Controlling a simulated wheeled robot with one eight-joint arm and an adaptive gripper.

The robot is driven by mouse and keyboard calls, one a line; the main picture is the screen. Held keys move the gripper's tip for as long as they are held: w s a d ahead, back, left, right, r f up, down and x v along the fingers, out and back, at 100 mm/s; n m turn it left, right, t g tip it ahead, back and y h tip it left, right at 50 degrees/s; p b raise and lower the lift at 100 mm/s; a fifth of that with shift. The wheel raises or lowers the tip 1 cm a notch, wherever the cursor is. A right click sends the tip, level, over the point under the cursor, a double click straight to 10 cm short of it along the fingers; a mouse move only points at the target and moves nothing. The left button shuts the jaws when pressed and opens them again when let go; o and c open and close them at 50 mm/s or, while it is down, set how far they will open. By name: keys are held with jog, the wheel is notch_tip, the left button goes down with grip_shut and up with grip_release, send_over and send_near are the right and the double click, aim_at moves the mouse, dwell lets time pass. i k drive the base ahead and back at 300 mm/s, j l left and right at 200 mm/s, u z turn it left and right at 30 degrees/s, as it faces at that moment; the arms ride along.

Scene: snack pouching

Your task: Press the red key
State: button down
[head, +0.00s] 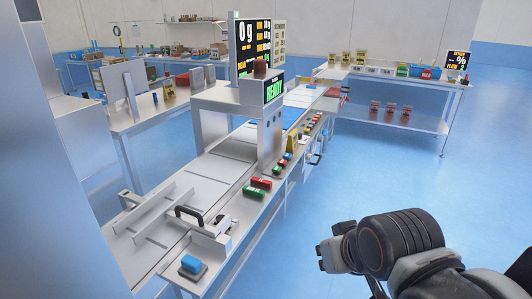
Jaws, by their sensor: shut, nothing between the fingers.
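A red key (261,183) sits beside a green key (253,192) on the ledge along the near side of the conveyor machine. Smaller coloured keys or blocks, some red (286,157), lie farther along this ledge and are too small to tell apart. My gripper (322,256) is at the lower right, pointing left. It is shut and empty, out over the floor and well apart from the red key. Its fingertips show only small and from the side.
The machine's arch (224,101) carries a green READY screen (274,89) and a black weight display (258,46). A blue block (191,263) sits at the near corner. A side table (390,72) stands at the back right. The blue floor between is clear.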

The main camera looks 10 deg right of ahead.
aim_at(282, 162)
jog(key=i+l+u, duration=0.25)
jog(key=i+l, duration=0.15)
jog(key=i, duration=0.25)
jog(key=i+l+u, duration=0.25)
jog(key=i+l, duration=0.25)
jog(key=i, duration=0.15)
